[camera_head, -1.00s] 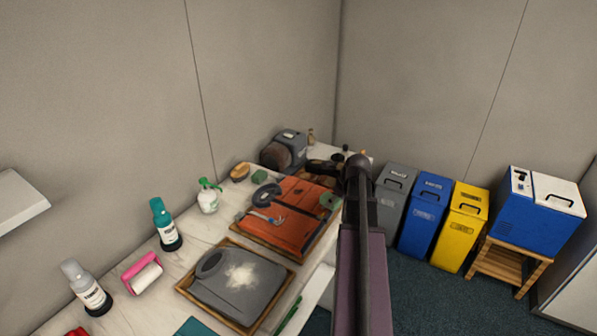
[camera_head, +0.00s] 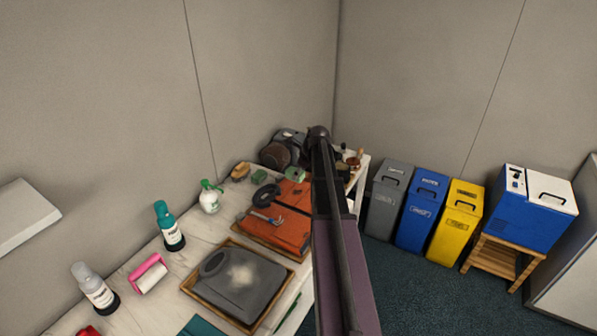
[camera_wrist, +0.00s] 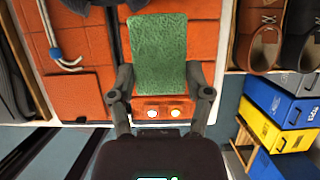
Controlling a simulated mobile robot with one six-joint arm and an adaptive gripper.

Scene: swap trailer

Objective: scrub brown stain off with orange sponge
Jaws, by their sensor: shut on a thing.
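My gripper (camera_wrist: 160,85) is shut on a block-shaped sponge (camera_wrist: 158,52) whose visible face is green and rough. An orange strip shows below that face, but I cannot tell whether it is sponge or background. The green block also shows in the head view (camera_head: 294,174), left of my arm. In the wrist view it is in front of an orange surface (camera_wrist: 82,95); I cannot tell if they touch. A dark grey flat item (camera_head: 235,295) in a wooden tray (camera_head: 205,301) bears a pale beige patch (camera_head: 241,276). I cannot make out a clearly brown stain.
Grey, blue and yellow bins (camera_head: 457,212) stand right of the table.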

